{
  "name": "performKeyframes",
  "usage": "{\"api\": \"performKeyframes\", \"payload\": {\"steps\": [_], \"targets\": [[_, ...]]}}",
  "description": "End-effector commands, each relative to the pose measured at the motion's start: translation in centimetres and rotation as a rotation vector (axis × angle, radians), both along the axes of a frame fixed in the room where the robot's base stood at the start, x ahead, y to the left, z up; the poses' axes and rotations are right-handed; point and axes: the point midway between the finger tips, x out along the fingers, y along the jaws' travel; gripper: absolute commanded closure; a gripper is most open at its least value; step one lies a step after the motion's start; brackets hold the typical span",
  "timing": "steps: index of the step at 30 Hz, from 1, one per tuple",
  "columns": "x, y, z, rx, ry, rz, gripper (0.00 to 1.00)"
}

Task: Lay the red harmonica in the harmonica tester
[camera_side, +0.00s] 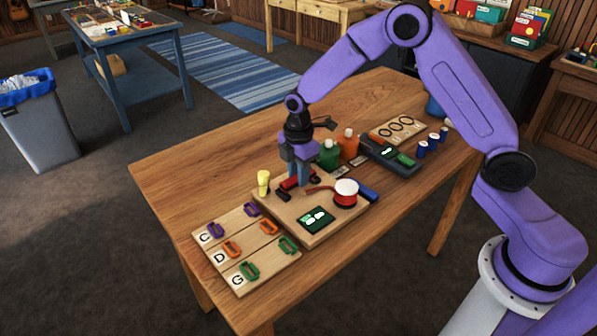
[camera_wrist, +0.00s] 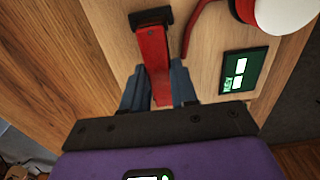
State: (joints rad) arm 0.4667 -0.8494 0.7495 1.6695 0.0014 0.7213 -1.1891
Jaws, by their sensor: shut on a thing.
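My gripper (camera_side: 299,181) is shut on the red harmonica (camera_wrist: 153,62), with one finger on each long side of it. In the side view the red harmonica (camera_side: 289,184) is mostly hidden behind my fingers. The harmonica tester (camera_side: 325,232) is a wooden board with a red-and-white round part (camera_side: 345,193), a red tube and a green display (camera_side: 316,219). A black end piece (camera_wrist: 151,18) on the board meets the harmonica's far end in the wrist view. I cannot tell whether the harmonica touches the board or hangs just above it.
A yellow peg-like thing (camera_side: 264,182) stands at the tester's left. A rack marked C, D, G (camera_side: 215,255) holds several coloured harmonicas in front. Green (camera_side: 329,155) and orange (camera_side: 349,144) bottles and a dark tray (camera_side: 390,160) stand behind. The table's left part is clear.

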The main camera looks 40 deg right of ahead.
Motion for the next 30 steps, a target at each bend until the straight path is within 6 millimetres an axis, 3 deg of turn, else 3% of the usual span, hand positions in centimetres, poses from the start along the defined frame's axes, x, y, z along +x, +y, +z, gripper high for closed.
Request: {"api": "performKeyframes", "payload": {"steps": [30], "targets": [[0.0,0.0,-1.3,0.0,0.001,0.0,1.0]]}}
